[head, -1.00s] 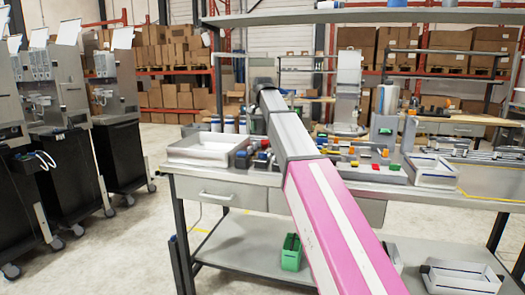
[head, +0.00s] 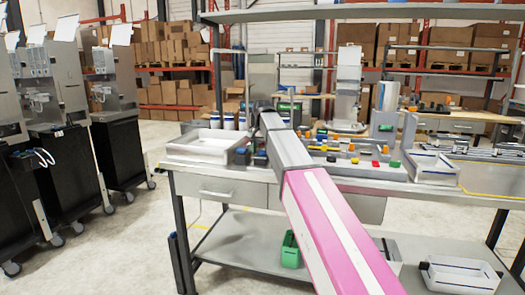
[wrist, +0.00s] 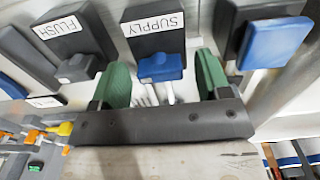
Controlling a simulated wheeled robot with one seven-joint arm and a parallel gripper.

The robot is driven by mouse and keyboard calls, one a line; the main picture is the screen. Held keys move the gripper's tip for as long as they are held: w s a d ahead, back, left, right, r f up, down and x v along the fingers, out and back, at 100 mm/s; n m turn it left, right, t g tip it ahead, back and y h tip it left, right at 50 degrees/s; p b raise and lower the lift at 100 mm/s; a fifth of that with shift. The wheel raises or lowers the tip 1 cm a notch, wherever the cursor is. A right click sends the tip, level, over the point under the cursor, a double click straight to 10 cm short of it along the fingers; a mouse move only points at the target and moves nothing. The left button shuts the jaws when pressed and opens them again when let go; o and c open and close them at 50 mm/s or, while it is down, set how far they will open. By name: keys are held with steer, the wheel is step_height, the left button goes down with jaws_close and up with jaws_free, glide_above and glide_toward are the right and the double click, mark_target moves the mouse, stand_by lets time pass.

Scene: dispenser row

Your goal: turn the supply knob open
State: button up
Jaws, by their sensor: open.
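In the wrist view, the supply knob (wrist: 162,67) is blue and sits on a dark block (wrist: 152,30) with a white SUPPLY label that reads upside down. My gripper (wrist: 164,80) is open, with one green finger pad on each side of the knob. A gap shows between the knob and each pad. I cannot tell how deep the pads reach along the knob. In the head view, my arm's far end is over the workbench (head: 225,177), and the gripper and knob are not clearly visible there.
In the wrist view, a grey knob (wrist: 80,68) on a FLUSH block is close on the left. Another dark block with a blue part (wrist: 272,44) is close on the right. In the head view, a white tray (head: 200,148) stands left of my arm.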

steer(key=c, duration=0.9)
steer(key=shift+n, duration=0.4)
steer(key=n, duration=1.3)
steer(key=shift+n, duration=2)
